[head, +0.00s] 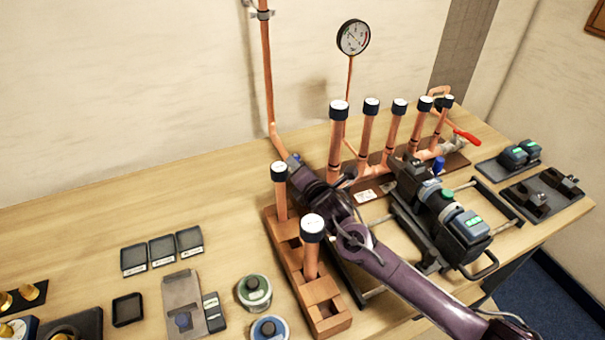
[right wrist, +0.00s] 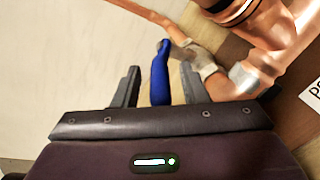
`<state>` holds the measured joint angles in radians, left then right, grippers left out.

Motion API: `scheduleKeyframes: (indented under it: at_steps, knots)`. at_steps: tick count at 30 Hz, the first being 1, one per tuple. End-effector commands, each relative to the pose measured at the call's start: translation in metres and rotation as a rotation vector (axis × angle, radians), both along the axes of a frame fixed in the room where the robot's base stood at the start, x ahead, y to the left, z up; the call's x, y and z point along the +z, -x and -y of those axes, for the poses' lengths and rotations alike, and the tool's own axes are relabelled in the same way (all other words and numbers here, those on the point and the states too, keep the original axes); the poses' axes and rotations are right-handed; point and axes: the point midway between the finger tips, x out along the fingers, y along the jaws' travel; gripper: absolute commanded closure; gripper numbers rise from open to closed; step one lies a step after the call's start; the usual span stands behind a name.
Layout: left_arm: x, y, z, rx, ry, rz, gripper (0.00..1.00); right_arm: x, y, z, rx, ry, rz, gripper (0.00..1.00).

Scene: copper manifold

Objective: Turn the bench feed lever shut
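A blue lever (right wrist: 159,75) on a metal valve body (right wrist: 200,62) shows in the right wrist view, joined to copper pipe. My right gripper (right wrist: 161,78) is open, with one finger on each side of the lever and a visible gap to each. In the head view my right gripper (head: 298,166) is at the foot of the wall pipe (head: 266,80), where only a bit of blue shows; the gripper hides most of the valve. A red lever (head: 466,136) sits at the manifold's far right end. My left gripper is not in view.
The copper manifold (head: 367,137) with several capped upright pipes stands right of my gripper. A wooden block rack (head: 295,267) with capped pipes is below it. A black clamp tool (head: 440,215) lies under my arm's right side.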

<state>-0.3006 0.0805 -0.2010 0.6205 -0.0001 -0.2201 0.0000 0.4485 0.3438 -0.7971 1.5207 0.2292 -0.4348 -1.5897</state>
Motion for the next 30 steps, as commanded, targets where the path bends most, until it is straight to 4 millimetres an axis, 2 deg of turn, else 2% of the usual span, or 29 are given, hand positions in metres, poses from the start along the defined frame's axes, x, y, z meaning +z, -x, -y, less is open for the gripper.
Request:
scheduleKeyframes:
  at_steps: [15,26,30]
  knots:
    - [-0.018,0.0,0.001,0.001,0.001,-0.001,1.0,0.012,0.063,0.02,0.001,0.001,-0.001,0.61]
    - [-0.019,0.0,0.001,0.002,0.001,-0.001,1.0,0.016,0.07,0.022,-0.001,-0.001,-0.001,0.61]
    - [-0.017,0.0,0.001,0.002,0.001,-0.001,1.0,0.016,0.069,0.022,-0.002,-0.021,-0.006,0.77]
